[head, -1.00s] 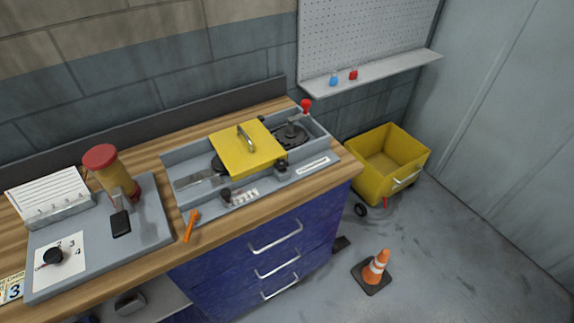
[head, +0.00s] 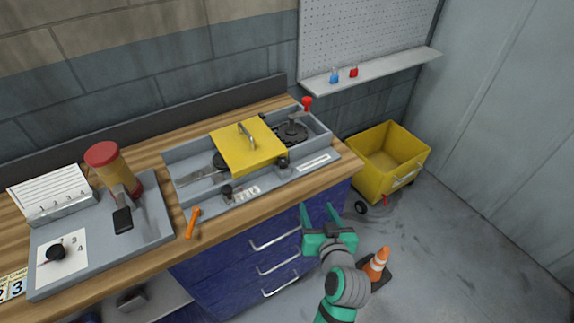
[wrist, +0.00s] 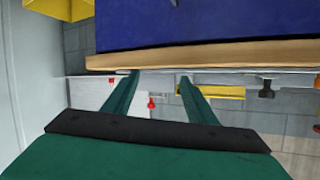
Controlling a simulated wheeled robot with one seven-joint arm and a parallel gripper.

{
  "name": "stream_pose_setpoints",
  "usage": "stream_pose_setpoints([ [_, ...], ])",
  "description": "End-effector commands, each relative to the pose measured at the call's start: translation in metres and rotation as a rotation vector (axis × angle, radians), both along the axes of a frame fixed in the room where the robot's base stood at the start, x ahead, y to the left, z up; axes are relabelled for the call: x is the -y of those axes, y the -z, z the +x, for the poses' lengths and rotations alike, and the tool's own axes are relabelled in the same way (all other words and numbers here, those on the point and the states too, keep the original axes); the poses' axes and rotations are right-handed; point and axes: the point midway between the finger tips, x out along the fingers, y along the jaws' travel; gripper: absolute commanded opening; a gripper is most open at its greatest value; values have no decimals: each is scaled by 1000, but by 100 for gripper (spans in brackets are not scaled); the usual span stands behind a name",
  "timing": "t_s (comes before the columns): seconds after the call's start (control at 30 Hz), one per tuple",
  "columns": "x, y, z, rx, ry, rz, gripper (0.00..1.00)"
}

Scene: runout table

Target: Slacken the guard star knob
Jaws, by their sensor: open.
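The guard star knob (head: 282,162) is a small dark knob at the front right corner of the yellow guard (head: 230,150), which has a metal handle on top. The guard spans a grey tray unit (head: 180,158) on the wooden bench. My gripper (head: 318,212) is open and empty, in front of the bench's right end, to the right of and lower in the picture than the knob. In the wrist view, my two fingers (wrist: 159,76) point apart toward the bench edge. A dark knob (wrist: 266,90) shows there right of the guard (wrist: 225,93); I cannot tell which knob it is.
A red-topped lever (head: 307,103) stands at the unit's back right. A dark dial (head: 227,190) and an orange tool (head: 192,223) lie along the front. Blue drawers (head: 235,262) with handles are below the bench. A yellow cart (head: 362,166) and traffic cone (head: 376,262) are right.

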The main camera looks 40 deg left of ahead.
Motion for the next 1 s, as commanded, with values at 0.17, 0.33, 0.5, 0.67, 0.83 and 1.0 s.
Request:
stream_pose_setpoints([
  [0.17,-34,-49,11,47,-172,-51,52],
  [0.33,-52,-77,10,77,-283,-97,52],
  [0.5,-59,-88,9,89,-330,-119,52],
  [0.67,-70,-83,14,88,-337,-121,52],
  [0.83,-93,-72,26,87,-338,-121,52],
  [1.0,-118,-61,40,88,-336,-120,52],
])
